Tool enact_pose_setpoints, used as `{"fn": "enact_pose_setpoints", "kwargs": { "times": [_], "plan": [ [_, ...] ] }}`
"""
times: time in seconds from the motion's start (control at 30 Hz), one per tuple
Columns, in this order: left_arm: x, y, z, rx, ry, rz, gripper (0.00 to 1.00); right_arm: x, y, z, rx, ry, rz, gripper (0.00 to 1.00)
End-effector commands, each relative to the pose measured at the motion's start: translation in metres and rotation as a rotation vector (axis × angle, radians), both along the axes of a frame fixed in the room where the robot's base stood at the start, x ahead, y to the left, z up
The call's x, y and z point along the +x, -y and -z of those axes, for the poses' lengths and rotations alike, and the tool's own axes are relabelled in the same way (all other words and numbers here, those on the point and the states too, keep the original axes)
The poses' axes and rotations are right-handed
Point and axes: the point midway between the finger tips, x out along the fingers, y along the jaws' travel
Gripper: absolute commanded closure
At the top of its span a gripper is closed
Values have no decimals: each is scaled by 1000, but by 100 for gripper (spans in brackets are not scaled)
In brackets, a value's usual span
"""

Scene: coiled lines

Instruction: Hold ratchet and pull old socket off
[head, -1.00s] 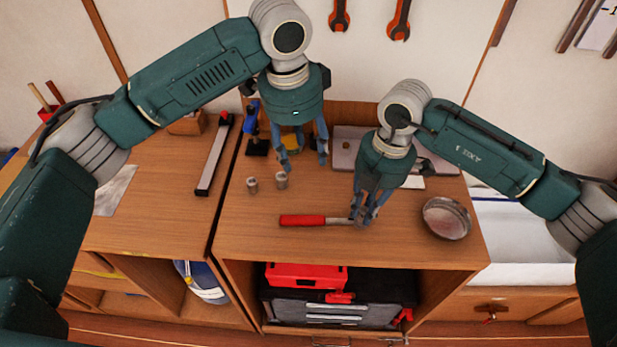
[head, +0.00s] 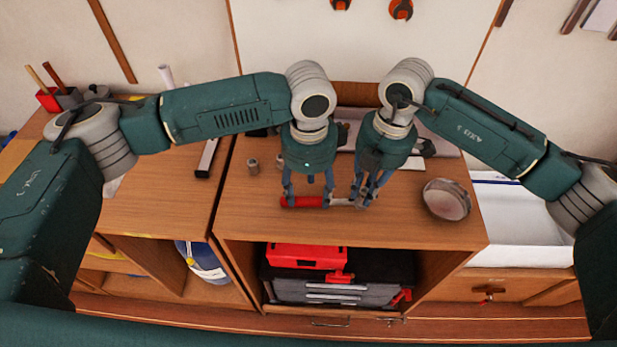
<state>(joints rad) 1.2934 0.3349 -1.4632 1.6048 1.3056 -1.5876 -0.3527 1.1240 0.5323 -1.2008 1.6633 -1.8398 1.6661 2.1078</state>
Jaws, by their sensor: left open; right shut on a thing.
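The ratchet lies on the wooden bench top (head: 262,222), its red handle (head: 306,202) to the left and its metal end to the right. My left gripper (head: 309,199) is open, with its fingers at either end of the red handle. My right gripper (head: 361,201) is shut at the ratchet's metal end; its fingers hide the head and any socket there, so I cannot tell which part it grips. One small grey socket (head: 253,166) stands upright behind and to the left. Another grey socket (head: 280,167) stands beside it, close behind my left gripper.
A round metal dish (head: 446,200) stands on the right of the bench. A red toolbox (head: 305,257) and a dark case sit on the shelf below. A white bin (head: 520,225) is at the right. Bench space in front of the ratchet is clear.

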Motion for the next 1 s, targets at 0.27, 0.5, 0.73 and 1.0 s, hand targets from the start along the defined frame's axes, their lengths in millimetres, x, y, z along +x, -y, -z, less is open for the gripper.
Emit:
{"fn": "enact_pose_setpoints", "kwargs": {
  "times": [0.27,0.5,0.73,1.0],
  "plan": [
    [-1,-2,20,6,-5,-2,48,-1,0,0,0,-2,-1,100],
    [-1,-2,18,5,-2,-2,60,0,0,1,0,0,-1,100],
    [0,-1,17,2,0,-1,100,-1,-1,1,1,-2,-3,100],
    [0,1,16,-2,1,0,100,-1,-2,1,3,-2,-4,100]
  ]
}}
